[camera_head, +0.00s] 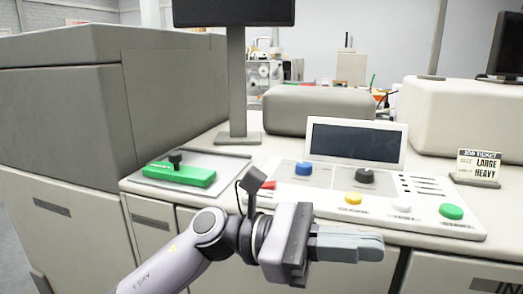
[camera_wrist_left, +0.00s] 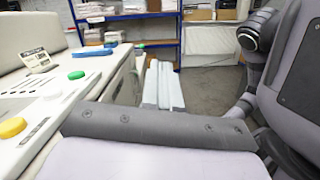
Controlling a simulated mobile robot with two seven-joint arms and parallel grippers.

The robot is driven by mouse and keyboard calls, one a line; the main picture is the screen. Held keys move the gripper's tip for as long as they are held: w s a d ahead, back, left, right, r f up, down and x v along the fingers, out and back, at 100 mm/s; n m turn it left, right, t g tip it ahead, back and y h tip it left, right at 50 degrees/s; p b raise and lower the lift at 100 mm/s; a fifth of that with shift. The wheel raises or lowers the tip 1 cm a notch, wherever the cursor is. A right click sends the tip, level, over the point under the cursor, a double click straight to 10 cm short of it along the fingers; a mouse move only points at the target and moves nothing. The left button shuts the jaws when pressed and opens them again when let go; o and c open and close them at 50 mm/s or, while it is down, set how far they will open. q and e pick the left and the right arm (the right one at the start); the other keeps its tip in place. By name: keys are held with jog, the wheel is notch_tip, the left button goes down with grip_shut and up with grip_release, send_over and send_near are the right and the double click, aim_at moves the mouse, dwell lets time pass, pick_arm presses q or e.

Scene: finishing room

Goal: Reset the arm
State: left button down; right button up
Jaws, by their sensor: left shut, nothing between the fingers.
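My left arm comes in from the lower left in the head view. Its left gripper (camera_head: 372,246) is shut and empty, its fingers pointing right in front of the console's front edge. In the left wrist view the shut fingers (camera_wrist_left: 163,84) reach away from the camera, beside the counter front. They touch nothing that I can see. My right gripper is not in view.
The control panel (camera_head: 325,208) has blue, yellow, white and green buttons and a black knob. A green block with a black knob (camera_head: 180,174) lies on a grey plate at left. A job ticket (camera_head: 478,165) reads LARGE, HEAVY. Blue shelves (camera_wrist_left: 128,17) stand beyond open floor (camera_wrist_left: 215,88).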

pick_arm(q)
jog(key=w+a+f+m+t+y, duration=0.25)
jog(key=a+f+m+t, duration=0.25)
jog(key=m+t, duration=0.45)
jog(key=w+a+f+m+t+y, duration=0.1)
jog(key=w+a+f+m+t, duration=0.45)
jog(key=m, duration=0.65)
jog(key=w+a+f+m+t+y, duration=0.2)
jog(key=a+f+m+t, duration=0.35)
jog(key=m+t, duration=0.5)
jog(key=s+a+f+n+g+y, duration=0.1)
jog(key=s+a+f+n+y, duration=0.15)
jog(key=f+n+y, duration=0.35)
jog(key=s+a+f+n+g+y, duration=0.1)
jog(key=s+a+f+n, duration=0.2)
jog(key=f, duration=0.4)
jog(key=s+a+f+n+g+y, duration=0.2)
jog(key=s+a+f+n+g, duration=0.1)
jog(key=s+a+f+n, duration=0.1)
jog(key=s+a+f+n+g+y, duration=0.2)
jog(key=s+a+f+n, duration=0.3)
jog(key=s+f, duration=0.3)
notch_tip(320, 180, down, 2)
jog(key=shift+s+a+f+g+p, duration=0.15)
jog(key=shift+s+a+g+p, duration=0.2)
jog(key=shift+g, duration=0.2)
jog(key=shift+w, duration=0.1)
